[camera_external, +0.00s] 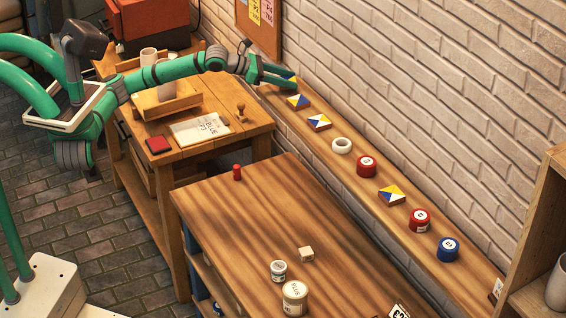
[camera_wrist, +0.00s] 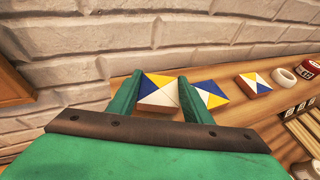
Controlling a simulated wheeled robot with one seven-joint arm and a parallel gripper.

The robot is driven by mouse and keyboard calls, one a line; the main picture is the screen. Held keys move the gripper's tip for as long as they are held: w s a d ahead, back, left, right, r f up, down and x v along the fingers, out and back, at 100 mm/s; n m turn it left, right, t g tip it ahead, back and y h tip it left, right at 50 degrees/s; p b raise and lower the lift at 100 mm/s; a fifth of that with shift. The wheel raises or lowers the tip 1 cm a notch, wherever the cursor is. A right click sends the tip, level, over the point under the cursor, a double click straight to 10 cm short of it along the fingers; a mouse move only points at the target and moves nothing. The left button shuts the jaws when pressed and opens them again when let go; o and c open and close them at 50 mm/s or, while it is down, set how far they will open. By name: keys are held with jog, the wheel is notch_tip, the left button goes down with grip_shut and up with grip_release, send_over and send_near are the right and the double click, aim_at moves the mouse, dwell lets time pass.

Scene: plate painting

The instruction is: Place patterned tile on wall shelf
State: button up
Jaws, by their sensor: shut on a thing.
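My gripper (camera_wrist: 158,92) is shut on a patterned tile (camera_wrist: 158,90) with blue, yellow and white triangles. The gripper (camera_external: 277,78) is at the far left end of the wall shelf (camera_external: 472,273), close to the brick wall. In the external view, the held tile is mostly hidden by the fingers. I cannot tell whether it touches the shelf. Just right of it on the shelf lies a second patterned tile (camera_wrist: 211,94), then a third (camera_wrist: 254,82). In the external view, these tiles (camera_external: 298,101) lie flat in a row, with another patterned tile (camera_external: 391,195) farther along.
A white ring (camera_external: 342,145), red tins (camera_external: 366,167) and a blue tin (camera_external: 448,250) also stand on the shelf. A cork board (camera_external: 259,25) hangs on the wall. Below are a small desk (camera_external: 240,125) and a larger wooden table (camera_external: 235,220) with jars.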

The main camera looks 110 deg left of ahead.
jog(key=shift+f, duration=1)
jog(key=o, duration=1.1)
jog(key=shift+f, duration=0.1)
jog(key=shift+s+d+r, duration=0.1)
jog(key=shift+s+r, duration=0.15)
jog(key=shift+s, duration=0.15)
jog(key=v, duration=1.1)
jog(key=shift+d, duration=0.2)
jog(key=shift+s, duration=0.1)
